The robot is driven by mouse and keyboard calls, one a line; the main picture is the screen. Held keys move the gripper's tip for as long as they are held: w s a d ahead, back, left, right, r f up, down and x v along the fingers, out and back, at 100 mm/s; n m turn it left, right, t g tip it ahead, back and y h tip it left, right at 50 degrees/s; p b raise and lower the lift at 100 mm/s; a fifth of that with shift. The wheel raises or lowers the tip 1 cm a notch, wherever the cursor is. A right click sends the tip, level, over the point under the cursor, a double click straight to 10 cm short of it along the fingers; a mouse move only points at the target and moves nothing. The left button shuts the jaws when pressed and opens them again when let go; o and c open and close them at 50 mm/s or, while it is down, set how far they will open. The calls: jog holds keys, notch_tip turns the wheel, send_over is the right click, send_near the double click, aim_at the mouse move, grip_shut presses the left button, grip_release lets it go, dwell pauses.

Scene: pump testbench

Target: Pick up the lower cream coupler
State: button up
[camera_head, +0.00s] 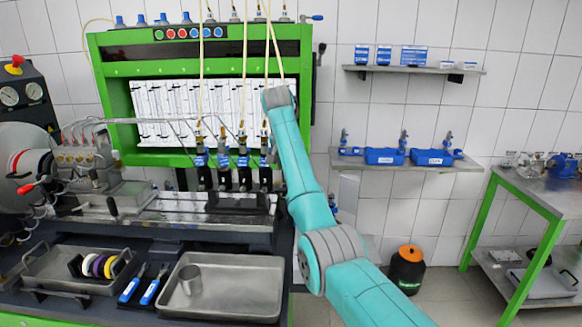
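No part can be told for sure as the lower cream coupler. Several cream hoses (244,75) hang down in front of the green test bench, with small fittings at their lower ends above a row of black injectors with blue collars (225,161). A row of coloured discs (98,265), with yellow, purple, pale and orange among them, stands upright in the left metal tray. My teal arm rises from the lower right, and its upper end is in front of the rightmost hose. My gripper does not show; it is hidden behind the arm or out of the picture.
A metal tray (225,290) holding a metal cup (190,279) lies on the front of the bench. Two blue-handled tools (142,287) lie left of it. A wall shelf (410,163) holds blue parts. A black bin with an orange lid (407,268) stands on the floor.

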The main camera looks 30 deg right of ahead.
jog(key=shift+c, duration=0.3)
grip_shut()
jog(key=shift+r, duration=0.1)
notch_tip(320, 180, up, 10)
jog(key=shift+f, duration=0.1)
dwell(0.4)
